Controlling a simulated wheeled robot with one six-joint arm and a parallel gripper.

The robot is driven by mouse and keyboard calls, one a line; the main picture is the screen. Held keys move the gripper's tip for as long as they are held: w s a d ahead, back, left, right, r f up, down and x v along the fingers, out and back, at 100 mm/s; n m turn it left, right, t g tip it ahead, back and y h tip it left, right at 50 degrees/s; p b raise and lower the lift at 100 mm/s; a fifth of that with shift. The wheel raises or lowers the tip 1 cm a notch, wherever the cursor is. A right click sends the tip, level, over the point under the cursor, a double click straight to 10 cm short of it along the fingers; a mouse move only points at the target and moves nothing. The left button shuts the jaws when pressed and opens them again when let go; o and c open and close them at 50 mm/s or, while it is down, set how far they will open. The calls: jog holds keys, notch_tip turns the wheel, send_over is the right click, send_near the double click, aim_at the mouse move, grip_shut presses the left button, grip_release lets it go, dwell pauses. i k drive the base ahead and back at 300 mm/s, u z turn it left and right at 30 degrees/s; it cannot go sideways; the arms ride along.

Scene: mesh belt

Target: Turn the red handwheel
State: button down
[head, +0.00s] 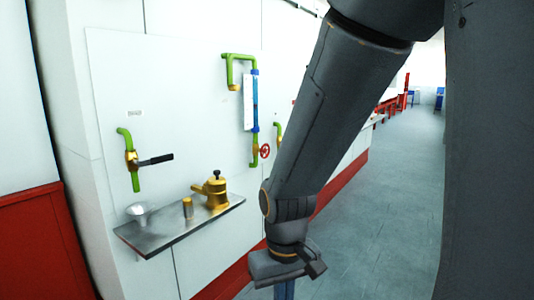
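The small red handwheel (265,151) sits low on a green and blue pipe (254,110) on the white wall panel, just left of my dark arm. It faces away from the wall, and nothing touches it. My gripper (284,289) hangs downward at the bottom edge of the head view, below and slightly right of the handwheel in the picture. Its fingers are mostly cut off by the frame edge, so their opening does not show. No held object is visible.
Open grey floor (390,220) lies at right.

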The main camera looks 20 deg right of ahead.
aim_at(261, 151)
jog(key=z, duration=0.25)
jog(key=k, duration=0.35)
jog(key=z, duration=2.7)
jog(key=i, duration=0.1)
jog(key=u, duration=1.45)
jog(key=i, duration=0.65)
jog(key=u, duration=0.8)
jog(key=i, duration=0.7)
jog(key=u, duration=0.65)
